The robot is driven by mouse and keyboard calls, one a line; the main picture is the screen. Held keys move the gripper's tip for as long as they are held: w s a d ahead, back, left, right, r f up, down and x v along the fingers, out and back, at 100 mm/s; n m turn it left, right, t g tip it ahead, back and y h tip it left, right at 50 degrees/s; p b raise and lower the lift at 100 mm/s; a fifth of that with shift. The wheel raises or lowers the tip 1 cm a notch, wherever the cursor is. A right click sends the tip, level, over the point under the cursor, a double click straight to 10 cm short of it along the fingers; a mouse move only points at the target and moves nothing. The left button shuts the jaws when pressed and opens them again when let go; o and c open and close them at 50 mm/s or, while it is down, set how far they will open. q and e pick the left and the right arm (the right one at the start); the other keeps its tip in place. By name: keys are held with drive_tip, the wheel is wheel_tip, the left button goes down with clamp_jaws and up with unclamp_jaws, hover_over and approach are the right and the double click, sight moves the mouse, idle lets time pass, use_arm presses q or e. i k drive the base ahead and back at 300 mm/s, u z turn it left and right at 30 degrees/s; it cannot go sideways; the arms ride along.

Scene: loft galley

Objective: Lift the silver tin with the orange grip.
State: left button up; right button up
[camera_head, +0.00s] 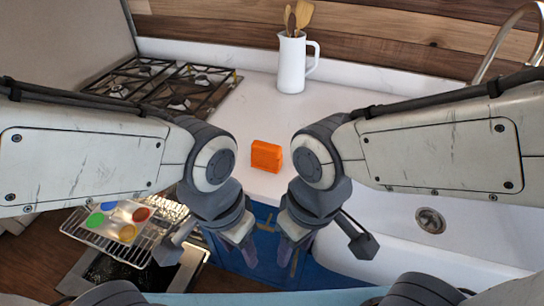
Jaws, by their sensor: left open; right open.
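The silver tin (117,221) lies at the lower left on a wire oven rack, with round green, blue, red and yellow spots in it. The orange grip (266,156) is a small block-like piece standing on the white counter, between my two arms and apart from the tin. My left gripper (245,250) is open and points down, to the right of the tin and in front of the counter. My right gripper (287,250) is open and points down beside it, below the orange grip in the picture. Neither gripper touches the tin or the grip.
The wire rack (100,243) sticks out over the open oven. A gas hob (180,88) is at the back left. A white jug (291,65) with wooden utensils stands at the back. A white sink (450,190) is on the right. The counter around the orange grip is clear.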

sight(266, 156)
drive_tip(key=z, duration=0.05)
drive_tip(key=k, duration=0.5)
drive_tip(key=u, duration=0.75)
drive_tip(key=i, duration=0.95)
drive_tip(key=z, duration=0.55)
